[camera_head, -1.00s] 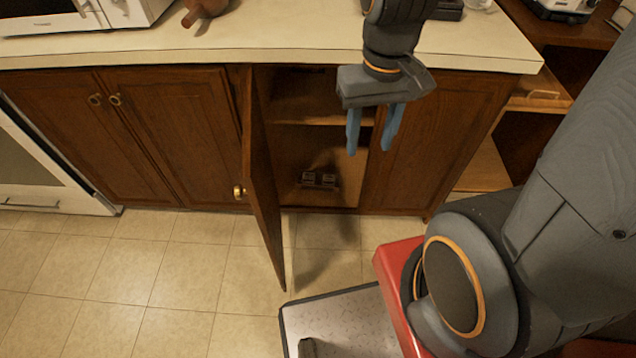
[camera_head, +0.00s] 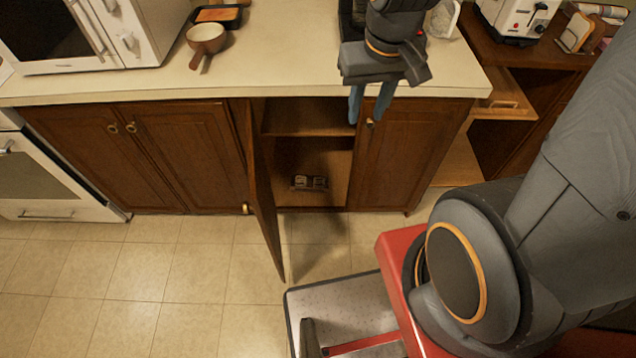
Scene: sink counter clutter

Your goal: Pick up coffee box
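I cannot make out a coffee box for certain in the head view. My gripper (camera_head: 370,106) hangs in front of the counter's front edge, with its two blue fingers pointing down and apart. It is open, with nothing visible between the fingers. Small light-topped items (camera_head: 310,183) stand on the floor of the open lower cabinet, below and left of my gripper; they are too small to identify. A dark object on the counter is partly hidden behind my arm.
An open cabinet door (camera_head: 262,205) sticks out left of the opening. The counter (camera_head: 285,60) holds a brown pan (camera_head: 206,38), a dark tray (camera_head: 219,15) and a white microwave (camera_head: 95,30). A white appliance (camera_head: 515,18) stands at right, above an open drawer (camera_head: 506,105).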

